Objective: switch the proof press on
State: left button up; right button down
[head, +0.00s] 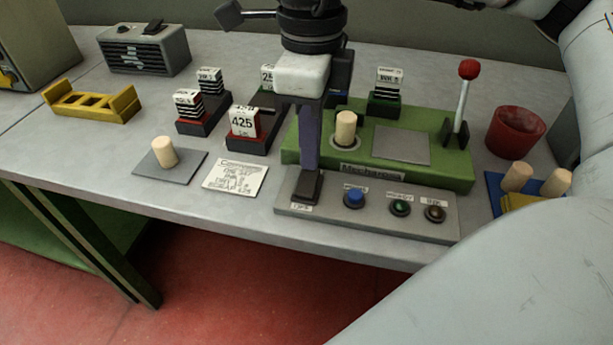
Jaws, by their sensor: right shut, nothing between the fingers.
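The proof press is a green base (455,172) with a cork (345,127) upright in its round socket, a grey plate and a red-knobbed lever (463,95). In front of it is a grey control panel (330,212) with a dark switch (306,188) at its left end, a blue button (354,198), a green button or lamp (400,207) and a dark round one (435,213). My right gripper (308,168) is shut and empty, pointing down right over the dark switch. I cannot tell whether it touches it. The switch position is unclear. My left gripper is out of view.
A cork (165,151) stands on a grey mat left of a printed card (236,178). Several number-card stands are behind, one reading 425 (244,124). A yellow rack (92,104) and grey box (146,52) are at left. A red cup (515,132) and more corks (517,177) are at right.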

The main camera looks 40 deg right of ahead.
jog(key=shift+f+b, duration=0.85)
jog(key=shift+f, duration=0.05)
dwell(0.7)
jog(key=shift+r, duration=0.1)
jog(key=shift+r+p, duration=2.3)
jog(key=shift+r, duration=1.15)
